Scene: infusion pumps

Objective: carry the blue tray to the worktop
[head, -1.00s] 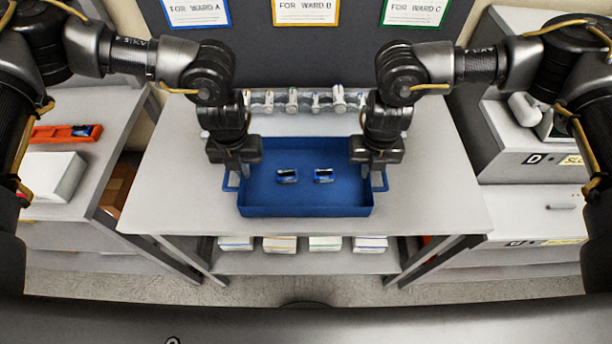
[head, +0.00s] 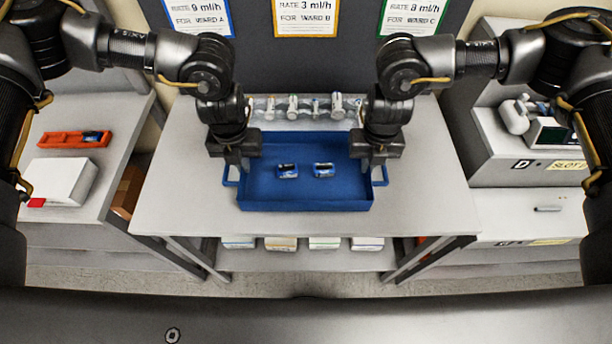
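The blue tray (head: 305,200) is level over the middle of the grey table (head: 180,190), with two small blue-and-dark devices (head: 288,171) (head: 323,170) lying inside it. My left gripper (head: 233,176) is at the tray's left handle and my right gripper (head: 379,176) is at its right handle. Both point down and appear shut on the handles, though the fingertips are partly hidden. The tray looks slightly raised, but any gap beneath it is hidden.
Clear bags with several syringe-like items (head: 293,107) lie behind the tray. A left-hand bench holds an orange tray (head: 60,139) and white box (head: 65,182). Grey units with a device (head: 548,132) stand at right. The table is bare on both sides.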

